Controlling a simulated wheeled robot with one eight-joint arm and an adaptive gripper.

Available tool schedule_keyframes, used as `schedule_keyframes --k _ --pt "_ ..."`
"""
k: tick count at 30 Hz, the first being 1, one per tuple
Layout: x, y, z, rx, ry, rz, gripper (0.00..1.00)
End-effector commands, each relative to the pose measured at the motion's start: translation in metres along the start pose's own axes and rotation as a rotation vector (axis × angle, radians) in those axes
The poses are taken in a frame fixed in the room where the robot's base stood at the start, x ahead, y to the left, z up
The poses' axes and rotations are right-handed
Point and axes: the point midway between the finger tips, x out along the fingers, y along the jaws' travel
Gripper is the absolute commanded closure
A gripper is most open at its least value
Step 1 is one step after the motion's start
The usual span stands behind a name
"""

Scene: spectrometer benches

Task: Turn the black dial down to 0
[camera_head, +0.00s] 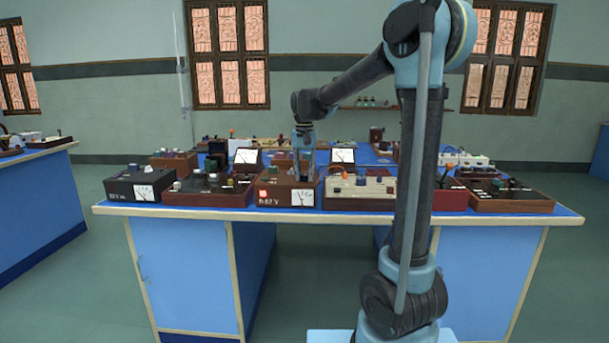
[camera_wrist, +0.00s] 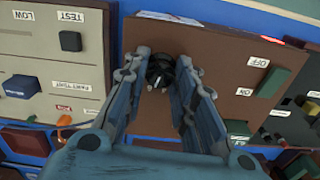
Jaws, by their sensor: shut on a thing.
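The black dial (camera_wrist: 160,72) sits on the top face of a brown instrument box (camera_wrist: 215,48), seen in the wrist view. A small white mark shows on it. My gripper (camera_wrist: 163,62) reaches down over the dial, one blue finger on each side, and is shut on it. The fingers hide parts of its rim, and I cannot read a scale around it. In the head view, my gripper (camera_head: 303,178) is lowered onto the brown box (camera_head: 268,184), which has a white meter and a lit readout (camera_head: 269,202) on its front, too small to read surely. The dial is hidden there.
A green switch (camera_wrist: 272,82) with OFF and ON labels is right of the dial on the same box. A cream panel box (camera_wrist: 55,60) stands close at left in the wrist view. More instruments crowd the blue bench (camera_head: 240,215) on both sides.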

Motion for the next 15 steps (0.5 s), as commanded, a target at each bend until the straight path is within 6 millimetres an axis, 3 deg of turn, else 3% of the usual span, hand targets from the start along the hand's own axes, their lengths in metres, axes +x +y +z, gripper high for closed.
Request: schedule_keyframes --k 8,15 --pt "0.0 0.0005 -0.0004 -0.107 0.0 0.001 0.99" --pt "0.0 0.0007 -0.0005 -0.305 0.0 0.001 0.99"
